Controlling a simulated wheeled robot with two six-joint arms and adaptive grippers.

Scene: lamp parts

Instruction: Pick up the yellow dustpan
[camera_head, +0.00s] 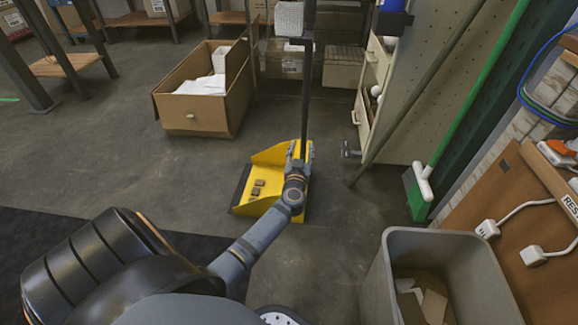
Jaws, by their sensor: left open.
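The yellow dustpan (266,184) stands on the grey floor in the middle of the view, with a tall dark upright handle (306,95). Several small brown blocks (257,187) lie in its pan. My left arm reaches over the floor to it. My left gripper (300,150) is open at the lower part of the handle, over the pan's right side. The wrist hides part of the pan, and I cannot tell whether the fingers touch the handle. My right gripper is not in view.
An open cardboard box (191,118) with white paper stands behind left. A grey bin (385,275) with scraps is at the front right. A green broom (420,190) and a pegboard cabinet (425,80) stand to the right. The floor left of the dustpan is free.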

